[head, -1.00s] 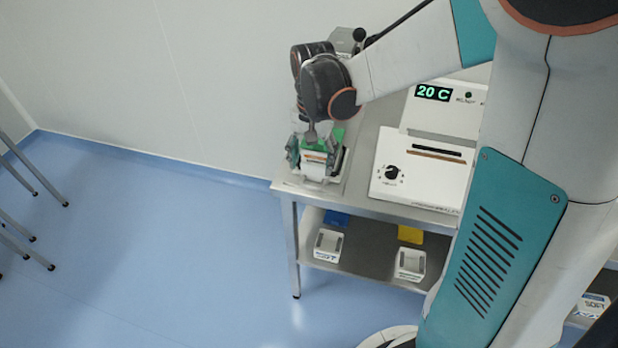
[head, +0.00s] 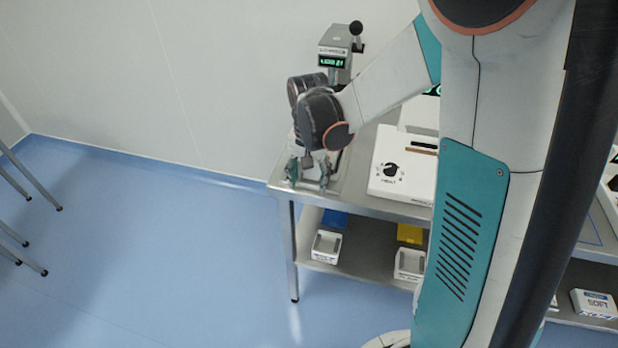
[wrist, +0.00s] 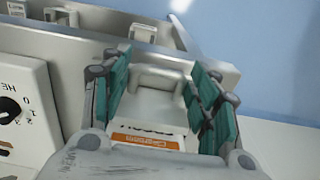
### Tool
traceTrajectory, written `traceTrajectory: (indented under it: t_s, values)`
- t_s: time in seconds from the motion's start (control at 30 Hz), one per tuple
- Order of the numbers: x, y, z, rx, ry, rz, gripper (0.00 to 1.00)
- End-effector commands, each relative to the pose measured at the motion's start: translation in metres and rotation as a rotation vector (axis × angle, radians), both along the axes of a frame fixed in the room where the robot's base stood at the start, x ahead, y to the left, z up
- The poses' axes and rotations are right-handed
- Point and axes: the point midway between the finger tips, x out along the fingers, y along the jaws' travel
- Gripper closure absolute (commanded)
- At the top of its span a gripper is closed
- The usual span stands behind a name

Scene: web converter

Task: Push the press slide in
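The press, a grey unit with a dark ball-ended lever and a small green display (head: 335,55), stands behind my arm in the head view. Its lower part is hidden by my wrist. A pale part with a raised U-shaped handle (wrist: 160,82), which looks like the press slide, lies between my fingers in the wrist view. A white piece with an orange label (wrist: 146,141) sits at its near side. My gripper (head: 309,172) points down at the table's left end. Its teal fingers, also in the wrist view (wrist: 160,95), stand apart beside the handle; contact is unclear.
A white heater box with a black knob (head: 391,168) is close on the right. The steel table (head: 375,207) ends just left of my gripper. White trays (head: 327,246) stand on the lower shelf.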

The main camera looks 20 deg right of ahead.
Motion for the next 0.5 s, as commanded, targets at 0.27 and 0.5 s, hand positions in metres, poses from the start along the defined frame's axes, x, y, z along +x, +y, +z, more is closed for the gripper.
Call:
traceTrajectory:
  t_s: [0.27,0.5]
  values:
    - [0.001,-0.004,-0.001,-0.003,0.004,-0.003,0.88]
    - [0.028,-0.024,-0.001,-0.004,0.004,-0.006,0.88]
